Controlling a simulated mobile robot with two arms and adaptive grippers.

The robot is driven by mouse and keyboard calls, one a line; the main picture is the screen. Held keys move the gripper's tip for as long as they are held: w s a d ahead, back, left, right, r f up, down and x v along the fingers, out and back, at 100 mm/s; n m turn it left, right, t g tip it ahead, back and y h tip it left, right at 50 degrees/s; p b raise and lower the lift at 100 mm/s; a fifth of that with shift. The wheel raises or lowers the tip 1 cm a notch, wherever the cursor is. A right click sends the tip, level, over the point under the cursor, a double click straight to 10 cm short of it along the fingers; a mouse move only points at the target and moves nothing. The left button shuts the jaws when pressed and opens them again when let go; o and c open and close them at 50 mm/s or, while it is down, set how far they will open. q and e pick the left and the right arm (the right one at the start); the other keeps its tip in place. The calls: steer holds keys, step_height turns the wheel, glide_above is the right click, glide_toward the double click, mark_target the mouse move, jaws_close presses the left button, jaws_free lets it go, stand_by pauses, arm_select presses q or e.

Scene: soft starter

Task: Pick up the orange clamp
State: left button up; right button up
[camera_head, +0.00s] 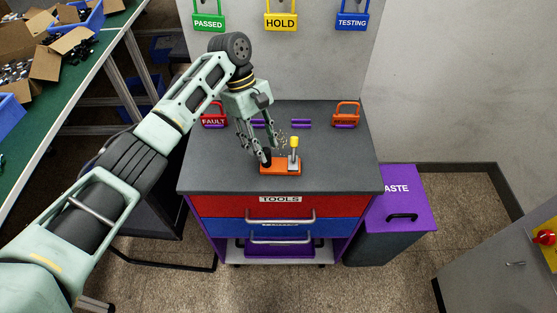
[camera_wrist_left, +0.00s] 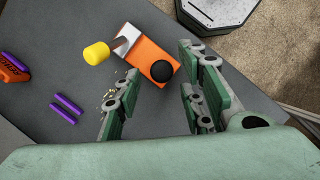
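The orange clamp (camera_head: 281,167) lies on the grey top of the tool cabinet (camera_head: 340,172), near its front edge. It has a yellow-tipped lever (camera_head: 294,143) at its right end and a black knob (camera_head: 266,156) at its left end. My left gripper (camera_head: 258,150) is just above the knob end, pointing down, fingers apart. In the left wrist view the clamp (camera_wrist_left: 151,52) lies beyond the open fingertips (camera_wrist_left: 158,75), with the black knob between them and nothing gripped. I cannot tell whether a finger touches it. My right gripper is not in view.
A red FAULT padlock (camera_head: 214,117) and an orange padlock (camera_head: 346,114) stand at the back of the cabinet top, with purple strips between them. A purple-lidded waste bin (camera_head: 402,194) stands to the right. A green table (camera_head: 60,105) with boxes is at left.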

mark_target(267, 155)
arm_select(q)
steer(key=x, duration=0.3)
steer(key=shift+f+p, duration=0.4)
steer(key=shift+f, duration=0.2)
steer(key=shift+d, duration=0.1)
steer(key=shift+c, duration=0.5)
steer(key=c, duration=0.5)
jaws_close()
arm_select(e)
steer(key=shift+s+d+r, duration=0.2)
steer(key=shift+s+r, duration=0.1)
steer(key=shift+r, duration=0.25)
